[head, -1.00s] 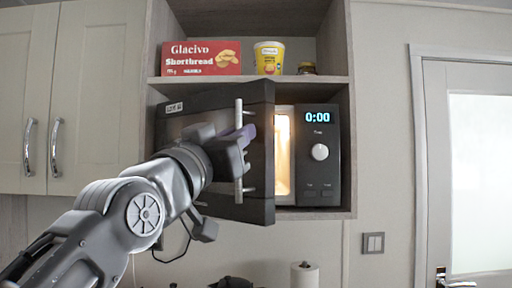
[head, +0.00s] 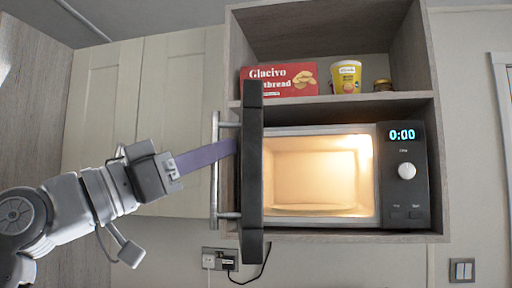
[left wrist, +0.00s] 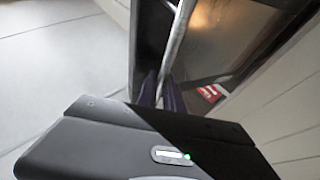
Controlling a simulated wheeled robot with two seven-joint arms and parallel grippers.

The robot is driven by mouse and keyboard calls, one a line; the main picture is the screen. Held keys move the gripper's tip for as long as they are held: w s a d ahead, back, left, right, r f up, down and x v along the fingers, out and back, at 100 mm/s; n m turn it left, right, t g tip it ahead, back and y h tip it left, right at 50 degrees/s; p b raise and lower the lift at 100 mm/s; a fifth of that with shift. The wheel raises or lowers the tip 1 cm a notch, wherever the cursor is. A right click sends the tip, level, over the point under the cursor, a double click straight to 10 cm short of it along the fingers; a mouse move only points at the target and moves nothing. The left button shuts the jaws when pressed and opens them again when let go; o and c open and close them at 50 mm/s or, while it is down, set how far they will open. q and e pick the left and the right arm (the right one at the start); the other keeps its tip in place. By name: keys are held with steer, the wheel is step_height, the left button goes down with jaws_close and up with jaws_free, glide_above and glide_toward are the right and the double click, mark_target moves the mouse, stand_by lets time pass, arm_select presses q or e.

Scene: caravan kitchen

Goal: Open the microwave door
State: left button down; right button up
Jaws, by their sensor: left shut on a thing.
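The black microwave (head: 404,205) sits in a wooden shelf niche. Its door (head: 252,175) is swung wide open and seen almost edge-on, showing the lit, empty interior (head: 315,178). The silver vertical handle (head: 215,195) is on the door's outer face, to the left. My left gripper (head: 222,153) reaches in from the left with purple fingers shut on the handle. In the left wrist view the fingers (left wrist: 163,94) lie on both sides of the handle bar (left wrist: 178,42). My right gripper is not in view.
A red shortbread box (head: 280,80), a yellow tub (head: 346,77) and a small jar (head: 383,86) stand on the shelf above. Pale cupboard doors (head: 145,90) are behind my left arm. A wall socket with a cable (head: 220,259) is below the door.

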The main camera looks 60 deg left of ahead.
arm_select(q)
steer(key=shift+s+a+p, duration=0.3)
steer(key=shift+s+a, duration=1)
steer(key=shift+s, duration=0.3)
steer(key=c, duration=1.8)
jaws_free()
steer(key=shift+o, duration=0.2)
steer(key=b+v, duration=0.1)
steer(key=v, duration=0.6)
steer(key=shift+s, duration=0.3)
steer(key=shift+d+f, duration=0.1)
steer(key=shift+f, duration=0.1)
